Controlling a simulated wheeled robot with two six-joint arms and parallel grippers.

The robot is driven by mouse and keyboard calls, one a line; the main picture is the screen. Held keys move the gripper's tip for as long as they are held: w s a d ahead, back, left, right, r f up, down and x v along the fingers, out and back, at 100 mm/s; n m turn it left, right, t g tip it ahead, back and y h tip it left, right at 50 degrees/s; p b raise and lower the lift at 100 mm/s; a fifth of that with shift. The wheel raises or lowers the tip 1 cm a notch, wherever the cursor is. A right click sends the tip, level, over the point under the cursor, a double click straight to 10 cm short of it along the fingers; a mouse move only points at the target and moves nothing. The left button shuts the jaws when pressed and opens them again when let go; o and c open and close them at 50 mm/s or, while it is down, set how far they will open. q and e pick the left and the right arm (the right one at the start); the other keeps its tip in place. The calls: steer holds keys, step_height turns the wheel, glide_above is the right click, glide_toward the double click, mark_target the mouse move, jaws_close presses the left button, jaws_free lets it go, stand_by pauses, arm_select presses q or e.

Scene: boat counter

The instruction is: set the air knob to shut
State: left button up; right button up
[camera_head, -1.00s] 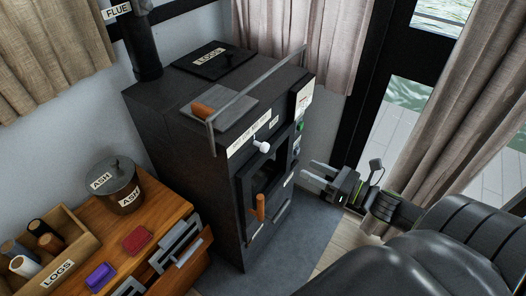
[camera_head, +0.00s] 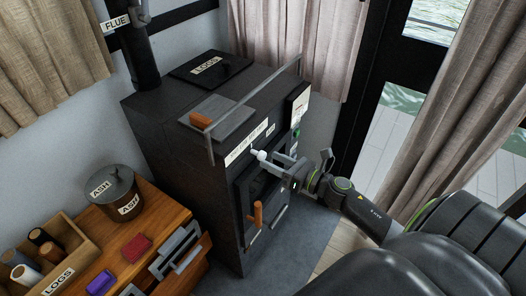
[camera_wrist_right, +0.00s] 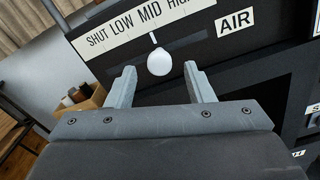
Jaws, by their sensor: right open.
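The white air knob (camera_wrist_right: 159,62) sits on a short stem in a slot on the black stove front, close below the MID mark of the SHUT-LOW-MID-HIGH strip (camera_wrist_right: 122,28). It also shows in the head view (camera_head: 260,155). My right gripper (camera_wrist_right: 160,84) is open, with one finger on each side of the knob. A gap shows between each finger and the knob. In the head view my right gripper (camera_head: 276,162) reaches in from the right at the stove front. My left gripper is not seen.
A rail (camera_head: 250,95) runs above the stove front. An orange-handled lever (camera_head: 256,214) is below the gripper. A low wooden cabinet (camera_head: 165,215) with grey metal pieces at its front edge and an ash bin (camera_head: 113,197) stand to the left.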

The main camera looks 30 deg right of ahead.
mark_target(265, 157)
steer(key=shift+p+x, duration=0.5)
steer(key=shift+x, duration=1.6)
jaws_close()
